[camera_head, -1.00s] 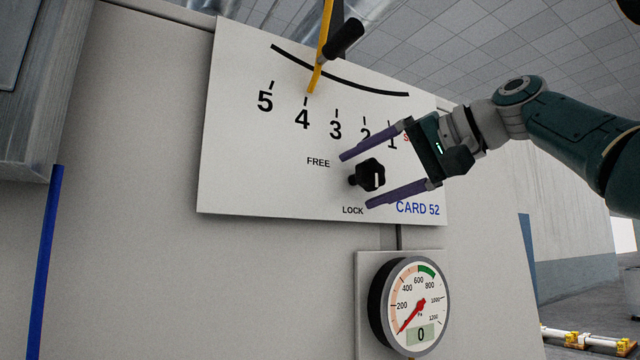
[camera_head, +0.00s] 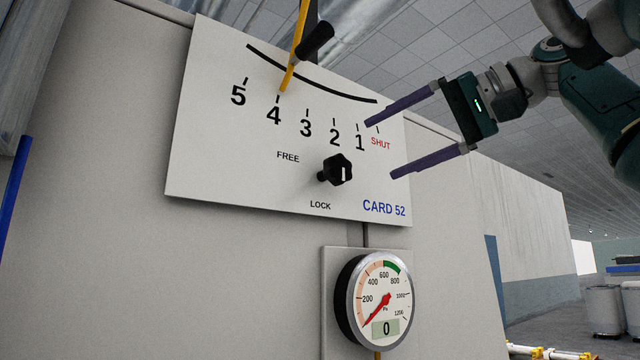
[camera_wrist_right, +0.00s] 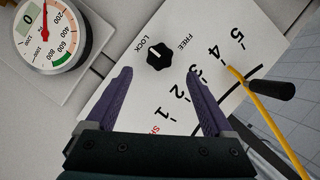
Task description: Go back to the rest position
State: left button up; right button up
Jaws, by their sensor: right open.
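My right gripper (camera_head: 380,147) is open and empty, its purple fingers spread in front of the right part of the white CARD 52 panel (camera_head: 230,175). The black knob (camera_head: 337,170) sits between the FREE and LOCK marks, left of the fingers and clear of them. The yellow pointer (camera_head: 293,55) with a black handle (camera_head: 316,40) stands at about 4 on the scale. My left gripper is not in view.
A round pressure gauge (camera_head: 380,301) below the panel reads 0. A blue bar (camera_head: 14,195) stands at the left. Yellow and white pipework (camera_head: 548,353) lies at the lower right. Pale drums (camera_head: 604,309) stand far right; open floor lies before them.

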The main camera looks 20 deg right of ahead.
notch_tip(320, 180, down, 20)
jog(key=w+a+r+n+g+h, duration=0.1)
jog(key=a+g+h, duration=0.1)
jog(key=h, duration=0.1)
jog(key=s+a+f+n+g+h, duration=0.1)
jog(key=s+f+g+h, duration=0.1)
jog(key=s+f, duration=0.65)
jog(key=s+a+f+n+g+h, duration=0.2)
jog(key=s+f, duration=0.1)
jog(key=f, duration=1.1)
jog(key=s+f+n+g+h, duration=0.1)
jog(key=s+f, duration=0.3)
jog(key=s, duration=0.7)
jog(key=s+f+n+g+h, duration=0.1)
jog(key=s+f, duration=0.4)
jog(key=s, duration=0.6)
notch_tip(320, 180, up, 13)
jog(key=p, duration=1.3)
jog(key=shift+d+r, duration=0.15)
jog(key=shift+d, duration=0.05)
